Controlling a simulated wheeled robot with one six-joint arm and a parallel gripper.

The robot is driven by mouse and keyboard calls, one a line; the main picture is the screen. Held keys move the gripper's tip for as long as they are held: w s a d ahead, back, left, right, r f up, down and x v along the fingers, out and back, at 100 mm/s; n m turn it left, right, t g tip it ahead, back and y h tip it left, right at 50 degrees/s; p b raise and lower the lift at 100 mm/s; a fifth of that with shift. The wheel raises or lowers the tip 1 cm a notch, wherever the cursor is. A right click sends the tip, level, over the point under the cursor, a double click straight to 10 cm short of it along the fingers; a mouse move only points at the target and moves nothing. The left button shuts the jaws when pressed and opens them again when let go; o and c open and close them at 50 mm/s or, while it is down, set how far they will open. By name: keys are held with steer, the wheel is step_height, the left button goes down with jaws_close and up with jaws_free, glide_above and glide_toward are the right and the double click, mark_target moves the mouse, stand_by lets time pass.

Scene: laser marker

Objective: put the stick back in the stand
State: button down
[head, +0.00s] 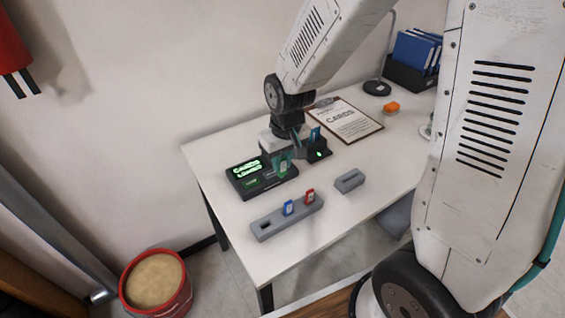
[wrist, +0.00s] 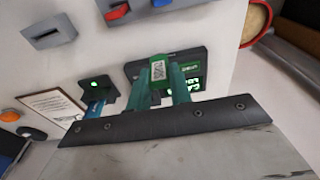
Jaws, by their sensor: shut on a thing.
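My gripper (head: 287,152) points down over the table and is shut on a green stick (head: 283,167). In the wrist view the green stick (wrist: 158,71), with a white label, stands between the two teal fingers (wrist: 159,84). It is in front of the black display box (head: 250,183); I cannot tell whether it touches the box. The long grey stand (head: 265,231) lies near the table's front edge, apart from my gripper. It holds a blue stick (head: 288,208) and a red stick (head: 309,196). Its left slot (head: 265,223) is empty.
A small grey slotted block (head: 350,182) is right of the stand. A black reader (head: 319,154) with a green light holds a blue card (head: 315,133). A clipboard (head: 346,119), orange item (head: 391,107) and lamp lie farther back. The table between box and stand is clear.

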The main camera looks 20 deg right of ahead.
steer(key=shift+s+a, duration=1.85)
steer(key=shift+a, duration=0.1)
steer(key=s+a, duration=0.3)
steer(key=a, duration=0.1)
steer(key=shift+s, duration=0.3)
steer(key=shift+f, duration=0.1)
steer(key=shift+f, duration=2.9)
steer(key=shift+f, duration=1.7)
